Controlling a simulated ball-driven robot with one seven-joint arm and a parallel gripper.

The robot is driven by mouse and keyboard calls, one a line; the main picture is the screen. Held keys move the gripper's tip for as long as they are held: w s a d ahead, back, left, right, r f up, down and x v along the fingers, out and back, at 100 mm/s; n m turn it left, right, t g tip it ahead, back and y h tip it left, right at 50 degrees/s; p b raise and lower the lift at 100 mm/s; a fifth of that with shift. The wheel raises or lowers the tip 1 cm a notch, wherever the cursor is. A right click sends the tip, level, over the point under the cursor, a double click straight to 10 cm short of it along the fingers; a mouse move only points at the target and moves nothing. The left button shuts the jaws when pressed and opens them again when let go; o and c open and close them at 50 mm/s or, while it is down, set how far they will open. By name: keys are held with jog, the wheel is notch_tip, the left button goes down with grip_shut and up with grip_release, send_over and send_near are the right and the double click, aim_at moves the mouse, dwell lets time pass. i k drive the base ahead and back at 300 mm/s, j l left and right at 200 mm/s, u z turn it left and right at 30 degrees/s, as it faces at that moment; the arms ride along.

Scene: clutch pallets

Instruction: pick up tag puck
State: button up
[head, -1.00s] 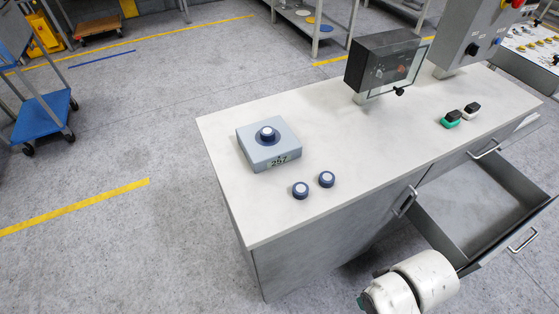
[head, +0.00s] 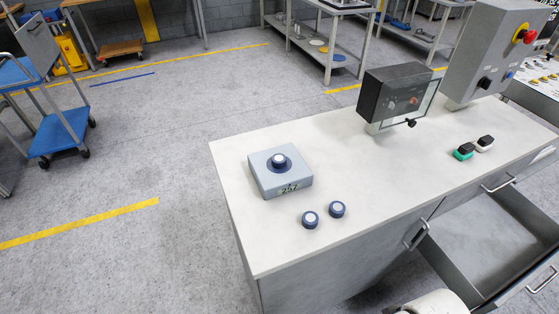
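Three round dark-blue pucks with pale tops show in the head view. One puck (head: 278,160) sits on top of a grey-blue box (head: 267,180) marked with a number that looks like 257. Two more pucks stand side by side on the pale worktop in front of the box: a left one (head: 310,219) and a right one (head: 337,209). I cannot tell which of them is the tag puck. My gripper is out of view; only a white part of my arm shows at the bottom edge.
The worktop (head: 390,165) is clear around the pucks. A dark glass-fronted box (head: 392,95), a grey control box with a red knob (head: 490,50), and green and white small items (head: 463,151) stand further right. An open drawer (head: 490,250) juts out at the front right.

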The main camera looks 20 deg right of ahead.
aim_at(278, 160)
jog(key=u, duration=0.5)
jog(key=i+j+u, duration=0.1)
jog(key=u, duration=0.85)
jog(key=i+u, duration=0.1)
jog(key=u, duration=0.9)
jog(key=i+l+u, duration=0.1)
jog(key=u, duration=0.85)
jog(key=l+u, duration=0.15)
jog(key=u, duration=0.35)
jog(key=i+l+z, duration=0.1)
jog(key=l+z, duration=0.2)
jog(key=l, duration=0.2)
jog(key=l+z, duration=0.15)
jog(key=z, duration=0.35)
jog(key=l+z, duration=0.15)
jog(key=z, duration=0.35)
jog(key=i+l+z, duration=0.1)
jog(key=z, duration=0.4)
